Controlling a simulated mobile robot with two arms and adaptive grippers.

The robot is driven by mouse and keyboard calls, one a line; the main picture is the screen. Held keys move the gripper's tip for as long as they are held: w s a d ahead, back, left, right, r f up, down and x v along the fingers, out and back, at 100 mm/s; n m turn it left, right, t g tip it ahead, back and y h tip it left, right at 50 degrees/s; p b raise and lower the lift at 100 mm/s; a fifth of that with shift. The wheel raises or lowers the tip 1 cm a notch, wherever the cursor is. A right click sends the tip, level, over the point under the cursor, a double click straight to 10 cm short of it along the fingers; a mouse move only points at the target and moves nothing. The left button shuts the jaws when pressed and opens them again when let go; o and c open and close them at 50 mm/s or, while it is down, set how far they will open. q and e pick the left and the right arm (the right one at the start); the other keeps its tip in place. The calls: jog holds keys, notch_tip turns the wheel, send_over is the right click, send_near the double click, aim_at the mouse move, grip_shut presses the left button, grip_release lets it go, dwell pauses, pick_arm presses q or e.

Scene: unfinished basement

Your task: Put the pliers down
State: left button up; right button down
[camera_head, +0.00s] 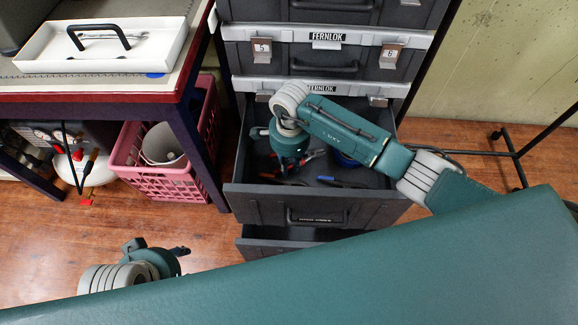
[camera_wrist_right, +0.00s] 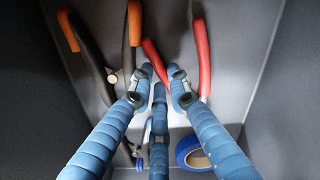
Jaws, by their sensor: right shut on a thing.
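Red-handled pliers (camera_wrist_right: 203,58) are at the fingertips of my right gripper (camera_wrist_right: 158,88) in the right wrist view. The gripper's blue fingers are shut on them and hide their middle. In the head view, my right gripper (camera_head: 287,160) points down inside the open drawer (camera_head: 270,207), and a red handle (camera_head: 315,154) shows beside it. The pliers are low in the drawer; I cannot tell whether they touch its floor. My left gripper (camera_head: 178,252) is at the lower left, away from the drawer; its finger opening is unclear.
An orange-and-black handled tool (camera_wrist_right: 88,52) lies beside the red pliers in the drawer. A blue tape roll (camera_wrist_right: 193,154) lies there too. The drawer walls stand close around my right gripper. A pink crate (camera_head: 165,178) and a workbench (camera_head: 90,97) are to the left.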

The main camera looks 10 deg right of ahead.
jog(key=shift+f, duration=0.35)
jog(key=shift+f+b, duration=0.3)
jog(key=shift+f, duration=0.05)
jog(key=c, duration=1.9)
grip_release()
jog(key=shift+c, duration=0.2)
